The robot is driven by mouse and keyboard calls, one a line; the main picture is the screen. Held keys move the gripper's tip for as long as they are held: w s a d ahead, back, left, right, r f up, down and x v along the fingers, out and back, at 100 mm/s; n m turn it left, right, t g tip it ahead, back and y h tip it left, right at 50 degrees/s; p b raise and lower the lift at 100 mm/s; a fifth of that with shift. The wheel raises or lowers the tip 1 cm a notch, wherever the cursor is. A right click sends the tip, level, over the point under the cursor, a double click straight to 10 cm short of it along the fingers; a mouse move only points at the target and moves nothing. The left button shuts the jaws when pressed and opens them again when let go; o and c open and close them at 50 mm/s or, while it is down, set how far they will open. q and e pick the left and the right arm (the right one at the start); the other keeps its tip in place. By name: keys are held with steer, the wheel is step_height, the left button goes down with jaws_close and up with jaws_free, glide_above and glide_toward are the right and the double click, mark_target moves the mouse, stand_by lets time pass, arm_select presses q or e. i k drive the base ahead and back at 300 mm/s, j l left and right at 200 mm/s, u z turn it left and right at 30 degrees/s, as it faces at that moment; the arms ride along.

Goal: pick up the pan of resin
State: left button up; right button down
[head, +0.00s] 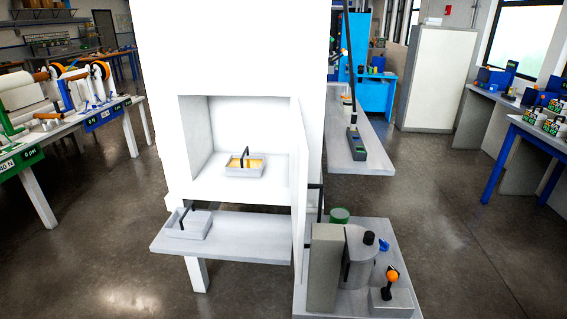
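A small grey pan (245,171) with yellow-orange resin (254,163) in it sits level on the floor of the open white chamber (222,110). A black handle (244,155) stands up over the pan. A second grey pan (196,230) with a black handle stands on the shelf below, at its left end; its inside looks pale, and I cannot tell whether it holds anything. Neither of my grippers is in view.
The chamber's white door (300,190) stands open, seen nearly edge-on, at the right of the opening. The low grey shelf (250,238) is bare right of the second pan. A bench (385,308) at lower right carries a grey machine (330,265) and an orange-knobbed lever (392,277).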

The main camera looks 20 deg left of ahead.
mark_target(245, 161)
steer(key=i+j+z, duration=0.1)
steer(key=j+z, duration=0.15)
steer(key=j, duration=0.25)
steer(key=j+z, duration=0.3)
steer(key=j, duration=0.2)
steer(key=j+z, duration=0.2)
steer(key=j, duration=0.9)
